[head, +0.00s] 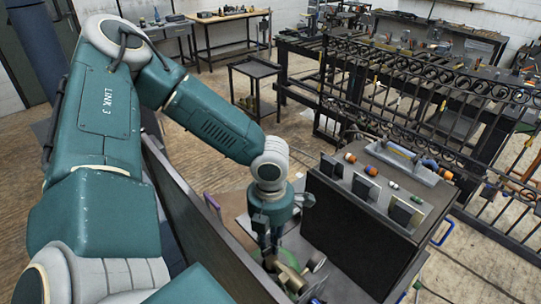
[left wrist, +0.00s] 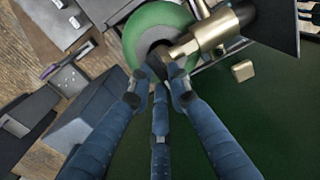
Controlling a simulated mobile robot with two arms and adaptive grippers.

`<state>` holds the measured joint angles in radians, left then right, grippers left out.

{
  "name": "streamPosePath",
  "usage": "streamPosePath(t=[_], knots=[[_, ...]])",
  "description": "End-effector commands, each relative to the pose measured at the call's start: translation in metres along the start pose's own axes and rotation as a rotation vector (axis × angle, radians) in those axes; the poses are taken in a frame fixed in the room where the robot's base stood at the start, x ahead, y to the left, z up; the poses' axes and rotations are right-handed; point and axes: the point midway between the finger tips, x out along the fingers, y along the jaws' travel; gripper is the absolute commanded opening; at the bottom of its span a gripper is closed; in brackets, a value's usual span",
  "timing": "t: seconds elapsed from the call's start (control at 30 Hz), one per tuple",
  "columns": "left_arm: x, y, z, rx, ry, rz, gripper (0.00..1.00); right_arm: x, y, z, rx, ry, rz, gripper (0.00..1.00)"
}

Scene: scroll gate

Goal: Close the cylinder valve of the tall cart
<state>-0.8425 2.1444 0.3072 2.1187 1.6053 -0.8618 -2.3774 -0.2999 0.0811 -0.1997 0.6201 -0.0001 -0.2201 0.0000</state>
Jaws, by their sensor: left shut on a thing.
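The gas cylinder's green rounded top (left wrist: 140,27) shows in the left wrist view, with a brass-coloured valve body (left wrist: 213,33) over it. My left gripper (left wrist: 160,82) has its three blue fingers closed in around a dark part at the valve's end, which they mostly cover. In the head view my left gripper (head: 266,236) reaches down behind the tall cart's dark panel (head: 358,238), beside the brass valve (head: 290,277). The cylinder is largely hidden there by the gripper and the frame edge. My right gripper is not in view.
A long dark panel (head: 205,235) stands left of the gripper. Several devices with a handled grey unit (head: 402,160) stand on the cart's top. Open floor (head: 200,150) shows at left.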

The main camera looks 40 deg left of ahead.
Motion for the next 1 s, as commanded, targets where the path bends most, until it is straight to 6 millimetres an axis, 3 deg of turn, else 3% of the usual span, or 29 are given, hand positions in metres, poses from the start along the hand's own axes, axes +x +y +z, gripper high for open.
streamPosePath(t=[0.07,0.1,0.2,0.6,1.0], knots=[[-0.001,0.0,0.001,0.003,-0.003,0.002,0.0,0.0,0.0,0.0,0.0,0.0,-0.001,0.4],[-0.001,0.0,0.001,0.003,-0.003,0.002,0.2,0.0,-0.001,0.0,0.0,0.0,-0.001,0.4],[-0.001,0.0,0.001,0.003,-0.003,0.002,0.37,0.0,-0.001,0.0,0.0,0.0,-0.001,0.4],[-0.008,0.0,0.001,0.0,-0.003,0.001,0.37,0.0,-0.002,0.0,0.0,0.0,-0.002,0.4],[-0.086,0.0,0.002,0.0,-0.008,0.0,0.37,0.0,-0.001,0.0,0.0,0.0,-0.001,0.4]])
